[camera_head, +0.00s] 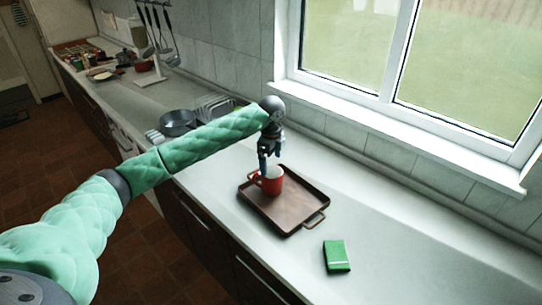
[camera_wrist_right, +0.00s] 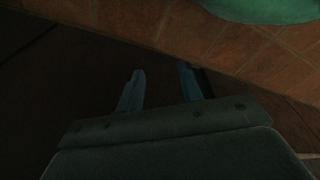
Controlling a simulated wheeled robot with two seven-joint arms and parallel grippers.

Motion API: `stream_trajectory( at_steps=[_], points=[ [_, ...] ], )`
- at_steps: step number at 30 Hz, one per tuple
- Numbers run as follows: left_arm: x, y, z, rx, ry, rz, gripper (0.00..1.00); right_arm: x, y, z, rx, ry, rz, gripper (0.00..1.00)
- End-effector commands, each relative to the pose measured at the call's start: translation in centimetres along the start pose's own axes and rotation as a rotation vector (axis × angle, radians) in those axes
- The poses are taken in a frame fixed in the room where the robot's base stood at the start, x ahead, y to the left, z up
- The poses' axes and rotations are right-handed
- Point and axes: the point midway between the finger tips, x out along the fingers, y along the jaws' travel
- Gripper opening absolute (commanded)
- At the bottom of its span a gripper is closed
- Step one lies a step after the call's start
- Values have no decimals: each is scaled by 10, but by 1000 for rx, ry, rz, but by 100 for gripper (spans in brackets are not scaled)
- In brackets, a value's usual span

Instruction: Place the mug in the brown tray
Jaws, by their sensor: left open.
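The red mug (camera_head: 271,182) with a white inside stands upright in the far left part of the brown tray (camera_head: 292,212). The tray lies on the pale counter and has a handle at its near right end. My left gripper (camera_head: 267,164) is open, pointing down at the mug's rim from above. Its fingers overlap the mug's upper left edge in the head view, and I cannot tell whether they touch it. My right gripper (camera_wrist_right: 160,88) shows in the right wrist view with its two fingers apart and nothing between them, above a dark, tiled floor.
A green box (camera_head: 337,256) lies on the counter to the right of the tray. A dark pan (camera_head: 177,122) and a dish rack (camera_head: 214,106) stand further left. The window wall borders the counter's back.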

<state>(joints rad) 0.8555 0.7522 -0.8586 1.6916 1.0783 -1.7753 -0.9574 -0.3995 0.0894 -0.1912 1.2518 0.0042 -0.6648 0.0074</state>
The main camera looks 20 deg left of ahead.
Motion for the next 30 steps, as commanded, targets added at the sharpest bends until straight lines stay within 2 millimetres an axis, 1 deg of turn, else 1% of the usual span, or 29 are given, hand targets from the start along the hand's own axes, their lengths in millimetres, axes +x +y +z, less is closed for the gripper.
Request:
stream_trajectory(
  at_steps=[6,12,26,30],
  points=[
    [-25,-1,0,0,0,-2,91,-16,-6,-13,7,-10,-8,36],
    [-36,0,0,0,1,0,91,-25,-8,-19,9,-16,-11,36],
    [-38,0,0,0,0,1,91,-26,-8,-19,10,-18,-11,36],
    [-37,0,0,0,0,1,91,-26,-6,-23,9,-14,-9,36]
  ],
)
